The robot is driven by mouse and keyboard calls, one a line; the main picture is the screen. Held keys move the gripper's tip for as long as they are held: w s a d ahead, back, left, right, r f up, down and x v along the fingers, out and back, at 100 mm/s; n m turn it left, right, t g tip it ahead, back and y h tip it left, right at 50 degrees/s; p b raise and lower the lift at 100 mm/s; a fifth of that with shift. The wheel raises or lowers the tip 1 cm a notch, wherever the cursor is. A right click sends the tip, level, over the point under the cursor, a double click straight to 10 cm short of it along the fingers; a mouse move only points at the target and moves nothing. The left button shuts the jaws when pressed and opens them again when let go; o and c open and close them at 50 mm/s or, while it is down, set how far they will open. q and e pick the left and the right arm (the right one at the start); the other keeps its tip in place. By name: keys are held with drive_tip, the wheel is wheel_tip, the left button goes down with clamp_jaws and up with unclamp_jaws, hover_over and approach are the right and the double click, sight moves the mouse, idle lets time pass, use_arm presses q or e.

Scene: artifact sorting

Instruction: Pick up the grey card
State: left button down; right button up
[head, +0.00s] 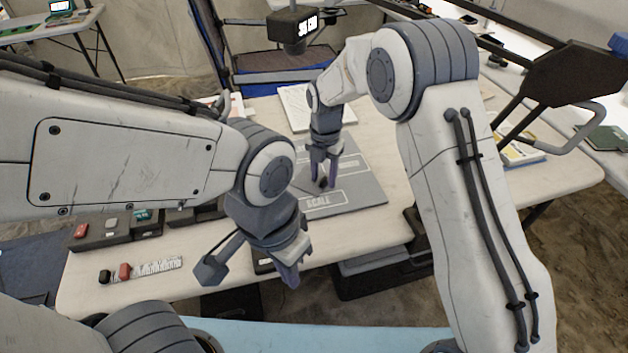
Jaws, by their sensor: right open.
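A grey mat (362,196) marked "SCALE" lies on the pale table. I cannot make out a separate grey card for certain. My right gripper (322,179) is open above the mat, pointing down. A small dark object (322,183) shows between its fingertips; I cannot tell whether they touch it. My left gripper (290,277) hangs low near the table's front edge, left of and nearer than the mat. Its fingers overlap in this view, so its opening is unclear. My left arm and gripper hide part of the table and the mat's left side.
A scale bar (158,267) lies front left, with a red piece (125,271) and a black piece (104,277) beside it. Dark trays (103,232) hold small items behind. White sheets (300,106) lie behind the mat. Table (385,232) is bare in front of the mat.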

clamp_jaws()
